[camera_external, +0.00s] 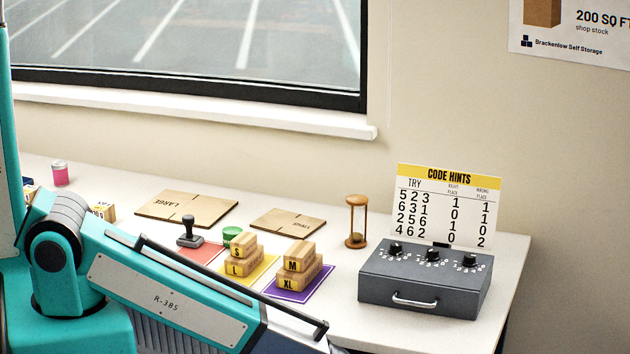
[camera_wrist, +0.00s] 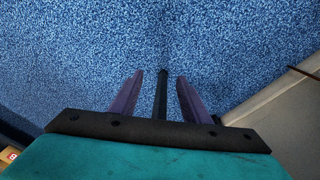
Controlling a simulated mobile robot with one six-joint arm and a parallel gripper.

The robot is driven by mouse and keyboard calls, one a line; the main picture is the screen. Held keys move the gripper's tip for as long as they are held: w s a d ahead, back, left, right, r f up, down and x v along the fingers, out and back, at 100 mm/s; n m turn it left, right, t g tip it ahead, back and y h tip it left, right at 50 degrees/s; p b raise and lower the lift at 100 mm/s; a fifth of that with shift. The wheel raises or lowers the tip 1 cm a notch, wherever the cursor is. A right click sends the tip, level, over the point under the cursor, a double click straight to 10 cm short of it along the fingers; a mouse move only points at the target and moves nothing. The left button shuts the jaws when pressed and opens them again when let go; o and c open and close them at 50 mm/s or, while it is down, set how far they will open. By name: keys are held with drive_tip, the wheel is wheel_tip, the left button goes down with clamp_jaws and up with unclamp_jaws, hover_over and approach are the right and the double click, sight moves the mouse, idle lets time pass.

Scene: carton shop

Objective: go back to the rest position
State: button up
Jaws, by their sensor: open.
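My gripper (camera_wrist: 157,92) is open and empty in the wrist view, its two purple fingers apart above blue speckled carpet (camera_wrist: 80,50). A dark bar shows between the fingers. In the external view my teal arm crosses the lower left in front of the table (camera_external: 370,325), and my gripper is out of the picture there.
On the table, wooden blocks S and L (camera_external: 238,267) are stacked on a yellow mat (camera_external: 268,264), and M and XL (camera_external: 290,282) on a purple mat (camera_external: 325,284). A stamp (camera_external: 190,234), hourglass (camera_external: 355,225), grey dial box (camera_external: 420,285) and code hints card (camera_external: 447,205) stand nearby.

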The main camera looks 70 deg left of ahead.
drive_tip(key=s+a+f+g+b, duration=0.1)
drive_tip(key=s+a+f+g, duration=0.1)
drive_tip(key=s+a, duration=0.3)
drive_tip(key=s+a+f+n+g+b, duration=0.1)
drive_tip(key=s+a, duration=0.5)
drive_tip(key=s, duration=0.8)
drive_tip(key=s+a+f+n+g+b, duration=0.1)
drive_tip(key=s+a+f+g+b, duration=0.2)
drive_tip(key=s, duration=0.6)
drive_tip(key=shift+s+a+f+y, duration=0.35)
drive_tip(key=shift+a+f, duration=0.2)
drive_tip(key=shift+a, duration=0.7)
